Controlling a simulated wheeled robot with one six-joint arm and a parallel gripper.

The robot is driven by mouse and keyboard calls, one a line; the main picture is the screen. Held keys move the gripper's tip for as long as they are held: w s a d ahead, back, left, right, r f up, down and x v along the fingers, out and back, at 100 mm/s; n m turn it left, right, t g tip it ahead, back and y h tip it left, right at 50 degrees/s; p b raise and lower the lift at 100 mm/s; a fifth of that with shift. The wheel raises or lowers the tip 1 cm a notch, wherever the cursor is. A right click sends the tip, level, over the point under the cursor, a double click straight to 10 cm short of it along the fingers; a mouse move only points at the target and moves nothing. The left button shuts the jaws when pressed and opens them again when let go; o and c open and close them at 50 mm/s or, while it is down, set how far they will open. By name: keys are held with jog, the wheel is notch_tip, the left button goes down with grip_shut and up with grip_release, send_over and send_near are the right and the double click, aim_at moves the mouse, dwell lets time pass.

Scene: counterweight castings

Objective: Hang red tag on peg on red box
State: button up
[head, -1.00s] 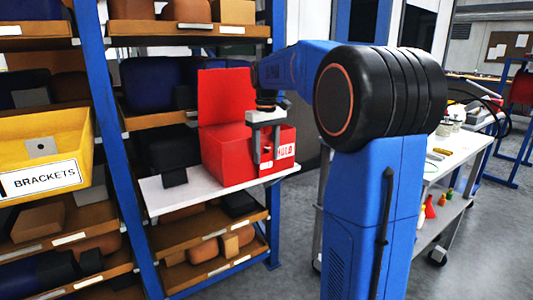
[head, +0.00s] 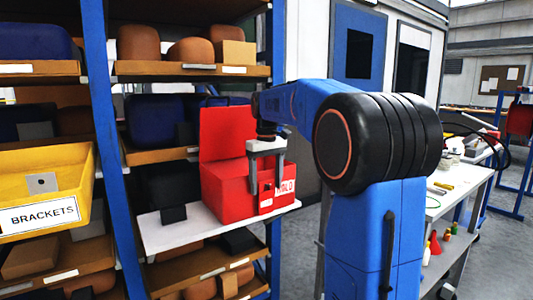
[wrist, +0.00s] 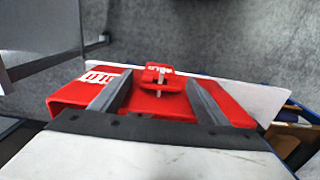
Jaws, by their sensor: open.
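The red box (head: 227,190) stands on a white shelf board with its lid raised. My gripper (head: 267,186) is at its front right, fingers pointing down. In the wrist view the open fingers (wrist: 158,96) stand apart on both sides of the red tag (wrist: 158,76), touching neither side. The tag has white lettering and sits at the box's front edge. A grey metal peg (wrist: 160,79) shows at the tag's middle and seems to pass through its opening. The tag appears to hang on it, though its lower part cannot be made out.
A blue upright (head: 112,150) and a yellow BRACKETS bin (head: 45,190) stand to the left. Loaded shelves lie above and below. A white-topped cart (head: 455,180) is at the right.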

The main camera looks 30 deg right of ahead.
notch_tip(320, 180, up, 15)
dwell(0.4)
jog(key=s+a+f+t, duration=0.1)
jog(key=s+a+f, duration=0.4)
jog(key=s+f, duration=0.5)
jog(key=s+a+f+t, duration=0.2)
jog(key=s+a+f, duration=0.3)
jog(key=s+f, duration=0.6)
jog(key=s+a+f+t, duration=0.1)
jog(key=s+a+f, duration=0.4)
jog(key=s+f, duration=0.5)
jog(key=shift+s+a+f+t, duration=0.35)
jog(key=shift+a+f+t, duration=0.05)
jog(key=shift+f, duration=0.1)
jog(key=shift+c, duration=0.5)
